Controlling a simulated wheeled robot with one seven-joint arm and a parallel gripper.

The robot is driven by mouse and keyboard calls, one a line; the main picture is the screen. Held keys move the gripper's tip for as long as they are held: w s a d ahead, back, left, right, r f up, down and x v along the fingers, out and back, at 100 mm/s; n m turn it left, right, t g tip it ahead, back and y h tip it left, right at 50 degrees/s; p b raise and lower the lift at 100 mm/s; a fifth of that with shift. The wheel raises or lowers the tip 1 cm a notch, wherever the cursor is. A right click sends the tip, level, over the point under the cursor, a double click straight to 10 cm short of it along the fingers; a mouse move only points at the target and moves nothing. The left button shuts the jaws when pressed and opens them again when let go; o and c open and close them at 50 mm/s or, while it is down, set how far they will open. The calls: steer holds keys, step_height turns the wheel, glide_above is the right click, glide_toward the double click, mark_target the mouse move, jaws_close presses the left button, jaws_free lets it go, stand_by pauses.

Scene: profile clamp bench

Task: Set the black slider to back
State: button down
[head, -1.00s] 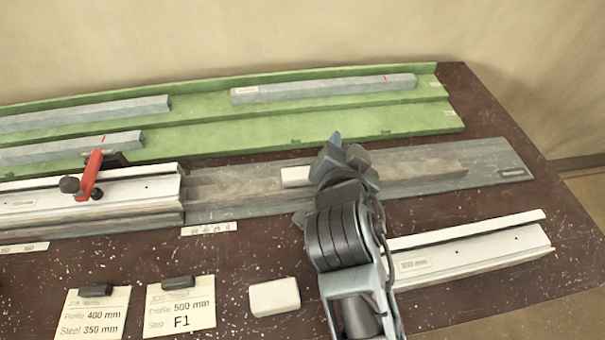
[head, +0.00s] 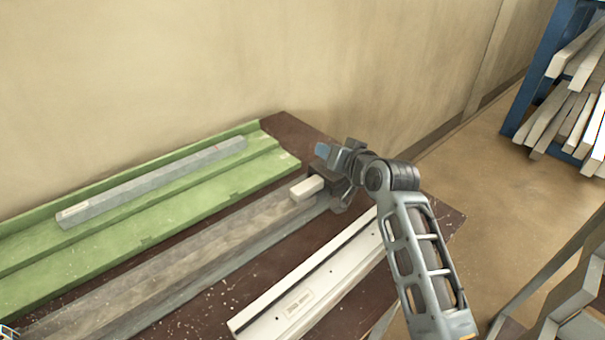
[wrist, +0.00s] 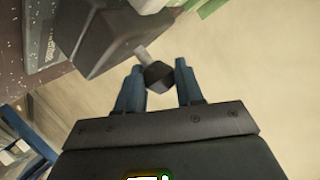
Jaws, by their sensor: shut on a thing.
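The black slider appears to be the dark block (head: 326,178) at the far right end of the grey rail (head: 225,238). It also fills the upper left of the wrist view (wrist: 98,35). A short rod with a small black knob (wrist: 158,77) sticks out of it. My gripper (wrist: 160,84) is shut on this knob, with one blue finger on each side. In the head view my gripper (head: 334,160) is at the rail's end and partly hides the slider. A white block (head: 307,187) lies on the rail just left of the slider.
A green tray (head: 140,223) with a grey bar (head: 150,183) lies behind the rail. A white profile (head: 305,290) lies in front of it. The wall (head: 330,70) is behind the table. A blue rack (head: 535,95) with long bars stands at the right.

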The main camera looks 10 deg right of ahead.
steer(key=w+d, duration=0.1)
steer(key=d, duration=0.1)
steer(key=w+d+b, duration=0.1)
steer(key=shift+w+d+f, duration=0.1)
steer(key=shift+d+f, duration=0.05)
steer(key=shift+d, duration=0.35)
steer(key=shift+d, duration=0.1)
steer(key=c, duration=0.8)
jaws_free()
steer(key=shift+w, duration=0.1)
steer(key=v, duration=0.7)
steer(key=shift+s+r, duration=0.2)
steer(key=shift+s, duration=0.15)
